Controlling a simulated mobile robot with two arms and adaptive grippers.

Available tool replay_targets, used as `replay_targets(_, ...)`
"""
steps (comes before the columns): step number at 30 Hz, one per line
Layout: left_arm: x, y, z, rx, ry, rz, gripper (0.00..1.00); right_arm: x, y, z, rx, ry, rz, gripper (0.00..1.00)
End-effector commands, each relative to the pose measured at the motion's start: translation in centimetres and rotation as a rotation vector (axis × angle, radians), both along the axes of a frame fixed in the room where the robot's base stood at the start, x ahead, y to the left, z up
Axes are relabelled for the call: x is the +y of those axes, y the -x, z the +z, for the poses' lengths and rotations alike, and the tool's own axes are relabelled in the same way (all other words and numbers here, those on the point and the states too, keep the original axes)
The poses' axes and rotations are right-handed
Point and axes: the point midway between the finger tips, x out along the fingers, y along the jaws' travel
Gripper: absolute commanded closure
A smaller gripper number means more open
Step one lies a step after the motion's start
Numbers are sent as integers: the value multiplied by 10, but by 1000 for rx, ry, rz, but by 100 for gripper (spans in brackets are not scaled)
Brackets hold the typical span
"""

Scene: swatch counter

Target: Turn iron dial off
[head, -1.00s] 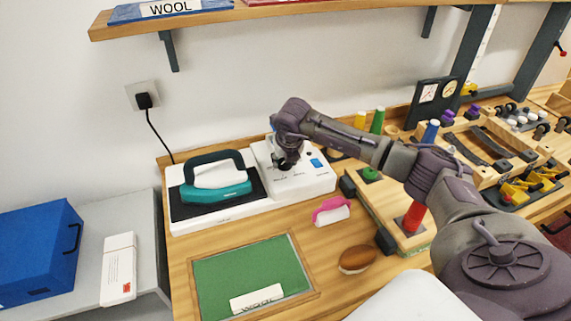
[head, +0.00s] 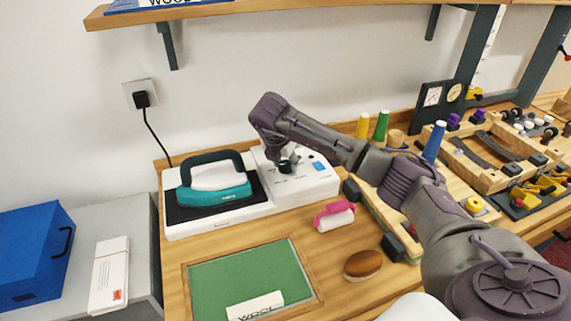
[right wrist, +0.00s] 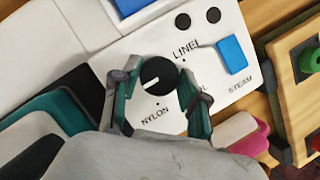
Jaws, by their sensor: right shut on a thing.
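The iron dial (right wrist: 158,75) is a round black knob on the white control panel (head: 316,186) to the right of the iron. A white mark on it points left, away from the LINEN, NYLON and partly hidden third label in the right wrist view. My right gripper (right wrist: 153,90) is shut on the dial, one finger at each side. In the head view the right gripper (head: 285,161) reaches down onto the panel. The teal iron (head: 214,185) rests on its dark plate (head: 180,212). My left gripper is not in view.
A blue switch (right wrist: 232,54) marked STEAM sits beside the dial. A pink-handled roller (head: 335,216), a brown oval-topped object (head: 363,264) and a green mat (head: 240,276) lie in front. A shelf (head: 330,12) hangs above; a crowded wooden rack (head: 470,175) stands right.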

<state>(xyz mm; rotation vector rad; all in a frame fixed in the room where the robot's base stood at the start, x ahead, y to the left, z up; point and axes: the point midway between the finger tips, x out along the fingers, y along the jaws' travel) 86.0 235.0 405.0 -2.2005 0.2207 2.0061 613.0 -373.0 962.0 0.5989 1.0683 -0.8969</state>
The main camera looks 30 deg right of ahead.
Motion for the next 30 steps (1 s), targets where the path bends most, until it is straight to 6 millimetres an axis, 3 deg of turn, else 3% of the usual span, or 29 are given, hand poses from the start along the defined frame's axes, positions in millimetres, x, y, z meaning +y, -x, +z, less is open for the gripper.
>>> replay_targets(14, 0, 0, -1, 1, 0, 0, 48, 0, 0, -1, 1, 0, -17, 91)
replay_targets(15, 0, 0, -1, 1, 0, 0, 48, 0, 0, -1, 1, 0, -17, 53)
replay_targets(19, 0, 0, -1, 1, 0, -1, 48, 0, 0, -1, 1, 0, -16, 31)
replay_targets(30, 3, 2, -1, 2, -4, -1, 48, 2, 0, 3, 0, -1, -15, 31)
